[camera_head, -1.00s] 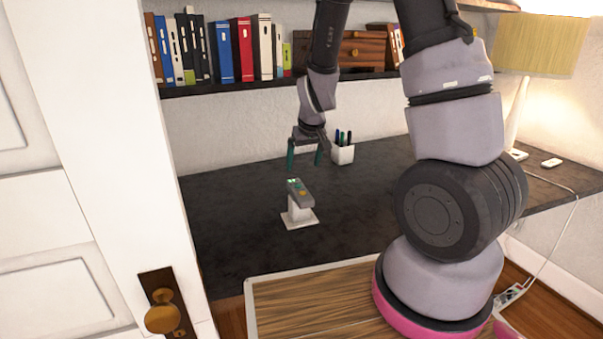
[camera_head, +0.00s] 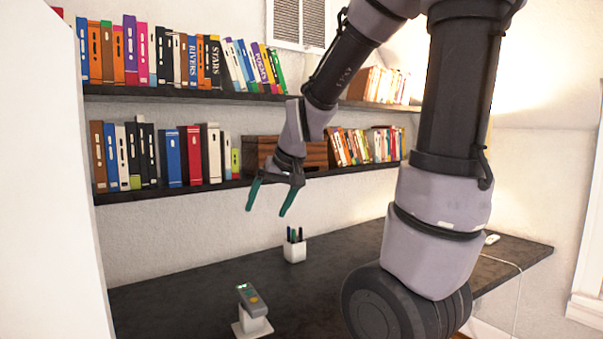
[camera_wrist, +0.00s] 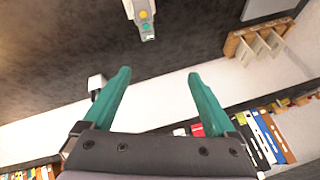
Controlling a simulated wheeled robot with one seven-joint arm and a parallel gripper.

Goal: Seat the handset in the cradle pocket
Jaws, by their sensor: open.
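The handset (camera_head: 252,299) is a grey slab with a small green display and an orange-yellow button. It rests tilted on top of the white cradle (camera_head: 240,328), which stands on the dark desk; how deep it sits in the pocket cannot be told.
A white pen cup (camera_head: 295,251) stands on the dark desk (camera_head: 180,290) behind the cradle. Shelves of books and a wooden box (camera_head: 262,152) are on the wall behind my gripper. A white door edge (camera_head: 50,180) is at left. The desk around the cradle is clear.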

